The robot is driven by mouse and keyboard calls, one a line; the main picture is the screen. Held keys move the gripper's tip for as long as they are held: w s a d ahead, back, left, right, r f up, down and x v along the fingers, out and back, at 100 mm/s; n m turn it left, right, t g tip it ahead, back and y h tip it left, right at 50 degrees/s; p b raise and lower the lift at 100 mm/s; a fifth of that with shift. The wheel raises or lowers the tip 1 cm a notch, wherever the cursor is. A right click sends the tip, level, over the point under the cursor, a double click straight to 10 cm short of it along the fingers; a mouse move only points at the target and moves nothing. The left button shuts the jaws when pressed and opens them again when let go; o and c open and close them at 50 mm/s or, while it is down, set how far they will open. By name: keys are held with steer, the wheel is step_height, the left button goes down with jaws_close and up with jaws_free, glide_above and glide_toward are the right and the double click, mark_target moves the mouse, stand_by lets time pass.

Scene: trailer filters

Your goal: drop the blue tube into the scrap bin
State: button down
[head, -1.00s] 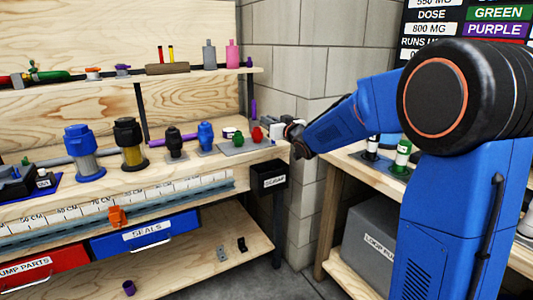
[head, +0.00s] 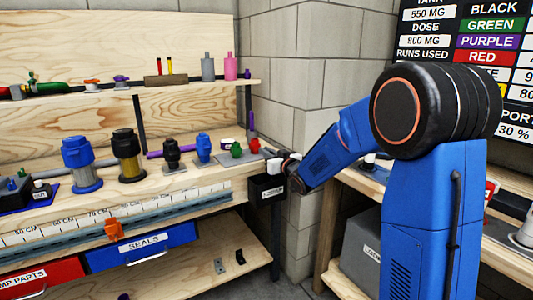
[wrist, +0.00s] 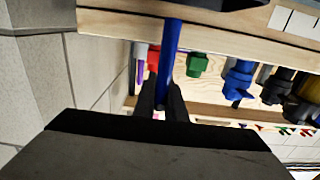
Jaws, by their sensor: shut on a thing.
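The blue tube (wrist: 170,50) is long and thin. In the wrist view it stands out from between the fingers of my gripper (wrist: 163,95), which is shut on it. In the head view my gripper's end is by the bench's right corner, and I cannot make out the tube there. The scrap bin (head: 267,189) is a small black box with a pale label, fixed at the bench's right end. My wrist is just right of it in the head view. I cannot tell the height of the tube over the bin.
The workbench (head: 150,192) carries blue and black filter housings (head: 82,163), and small red and green parts stand near its right end (head: 236,150). A block wall (head: 312,75) is close behind the bin. A second bench with a grey box (head: 362,245) is at right.

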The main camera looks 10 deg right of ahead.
steer(key=shift+f, duration=0.6)
steer(key=c, duration=1.8)
jaws_free()
steer(key=shift+r, duration=0.1)
